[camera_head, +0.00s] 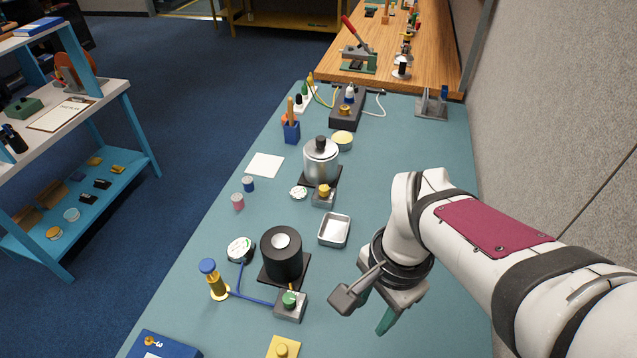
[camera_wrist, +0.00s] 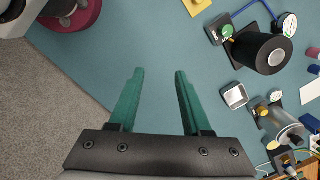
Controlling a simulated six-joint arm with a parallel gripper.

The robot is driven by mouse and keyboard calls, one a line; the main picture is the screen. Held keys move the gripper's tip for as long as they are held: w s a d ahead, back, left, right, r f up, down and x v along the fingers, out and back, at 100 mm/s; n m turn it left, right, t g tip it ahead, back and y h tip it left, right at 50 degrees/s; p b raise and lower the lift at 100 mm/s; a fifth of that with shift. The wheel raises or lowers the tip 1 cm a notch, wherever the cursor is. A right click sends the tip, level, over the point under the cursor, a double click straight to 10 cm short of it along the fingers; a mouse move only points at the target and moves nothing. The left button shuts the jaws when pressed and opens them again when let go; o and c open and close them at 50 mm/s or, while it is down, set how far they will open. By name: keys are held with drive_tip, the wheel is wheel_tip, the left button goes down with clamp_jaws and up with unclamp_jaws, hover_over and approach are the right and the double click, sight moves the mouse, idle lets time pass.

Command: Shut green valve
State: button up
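The green valve is a small green knob (camera_head: 289,299) on a grey block, in front of the black cylinder on the teal table. It also shows at the upper right of the wrist view as a green knob (camera_wrist: 227,31). My gripper (camera_head: 374,309) hangs over the table to the right of the valve in the head view, apart from it. In the wrist view my gripper (camera_wrist: 160,74) has its two green fingers spread with nothing between them. I cannot tell the knob's exact setting.
The black cylinder (camera_head: 283,256) stands just behind the valve. A brass post with a blue knob (camera_head: 208,266) and a gauge (camera_head: 240,248) stand left, joined by blue piping. A metal tray (camera_head: 334,230) lies behind. A yellow block (camera_head: 282,348) is in front. The table between gripper and valve looks clear.

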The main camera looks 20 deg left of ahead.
drive_tip(key=shift+o, duration=0.5)
drive_tip(key=w+a+f+m, duration=0.1)
drive_tip(key=w+a+f, duration=0.2)
drive_tip(key=a, duration=0.3)
drive_tip(key=shift+w+a+f, duration=0.35)
drive_tip(key=shift+w, duration=0.2)
drive_tip(key=m, duration=0.2)
hover_over(289, 298)
drive_tip(key=shift+h, duration=0.4)
wheel_tip(289, 298, down, 6)
drive_tip(key=shift+f, duration=0.1)
drive_tip(key=shift+a+f+m, duration=0.1)
drive_tip(key=shift+f+m, duration=0.2)
drive_tip(key=shift+f, duration=3.2)
drive_tip(key=shift+c, duration=0.2)
